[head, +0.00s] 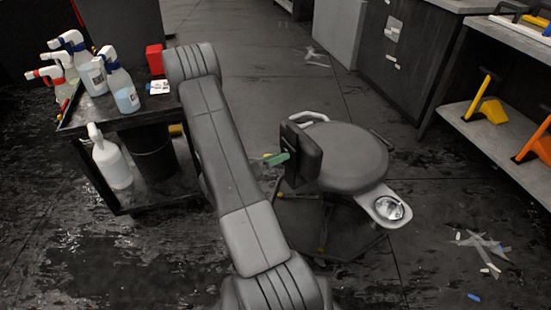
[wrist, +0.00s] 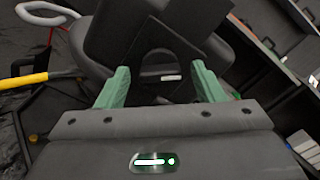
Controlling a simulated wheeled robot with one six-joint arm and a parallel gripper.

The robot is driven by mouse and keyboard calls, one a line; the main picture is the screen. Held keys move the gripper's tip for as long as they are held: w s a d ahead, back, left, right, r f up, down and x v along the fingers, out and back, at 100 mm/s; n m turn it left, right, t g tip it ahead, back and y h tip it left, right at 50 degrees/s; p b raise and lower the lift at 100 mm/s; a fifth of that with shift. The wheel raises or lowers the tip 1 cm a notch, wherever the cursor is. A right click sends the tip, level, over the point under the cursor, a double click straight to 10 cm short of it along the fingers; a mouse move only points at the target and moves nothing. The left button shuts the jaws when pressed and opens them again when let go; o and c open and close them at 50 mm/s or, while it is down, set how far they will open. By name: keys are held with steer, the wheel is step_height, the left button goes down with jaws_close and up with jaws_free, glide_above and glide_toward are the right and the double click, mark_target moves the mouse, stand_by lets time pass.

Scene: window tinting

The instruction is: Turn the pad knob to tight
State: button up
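A stool with a round grey seat (head: 345,155) stands right of my arm in the head view. A dark upright pad (head: 303,150) is at the seat's near-left side. In the wrist view a dark panel with an arched cutout (wrist: 165,38), probably this pad, lies just ahead. My gripper (wrist: 161,82) has its two green fingers spread apart with nothing visible held between them. In the head view one green finger (head: 276,160) shows beside the pad; the rest is hidden. I cannot make out the pad knob or its setting.
A white loop handle (head: 309,117) and a tray (head: 377,205) with a metal bowl flank the seat. A yellow handle (wrist: 24,81) is left of my gripper. A cart (head: 115,115) with spray bottles stands left; a shelf (head: 515,130) stands right. Tape scraps litter the floor.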

steer(key=p+v, duration=0.2)
steer(key=v, duration=1.2)
steer(key=shift+w+d+f, duration=0.1)
steer(key=shift+w+d, duration=0.05)
steer(key=shift+d, duration=0.05)
stand_by(0.3)
steer(key=b+x, duration=0.2)
steer(key=x, duration=1.1)
steer(key=shift+d, duration=0.3)
steer(key=shift+a, duration=0.15)
